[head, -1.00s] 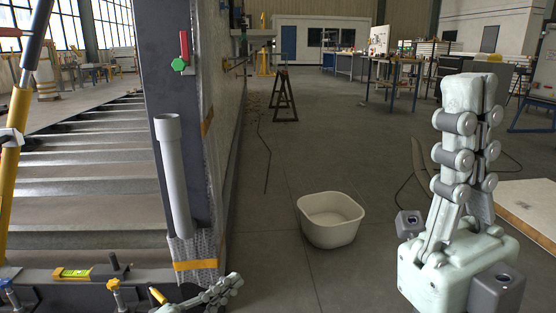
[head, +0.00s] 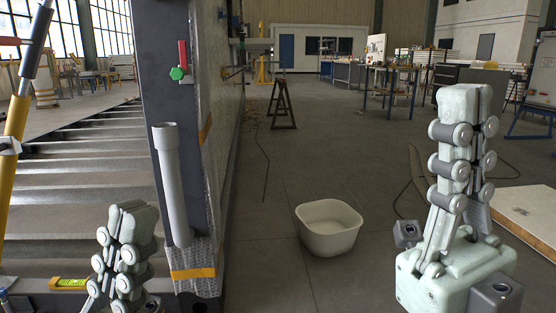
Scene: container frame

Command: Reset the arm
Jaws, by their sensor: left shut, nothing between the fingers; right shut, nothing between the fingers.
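My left gripper (head: 132,210) is at the lower left of the head view, pointing up, with its fingers together and nothing between them. It is in front of the container frame's lower beam and hides part of it. My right gripper (head: 468,97) stands upright at the right, its fingers closed together and empty.
The steel post (head: 170,90) of the container frame carries a grey pipe (head: 172,190) and a valve with a green knob (head: 178,73). A level (head: 68,284) lies on the lower beam. A white bin (head: 329,228) stands on clear floor between my grippers. A sawhorse (head: 283,105) is farther back.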

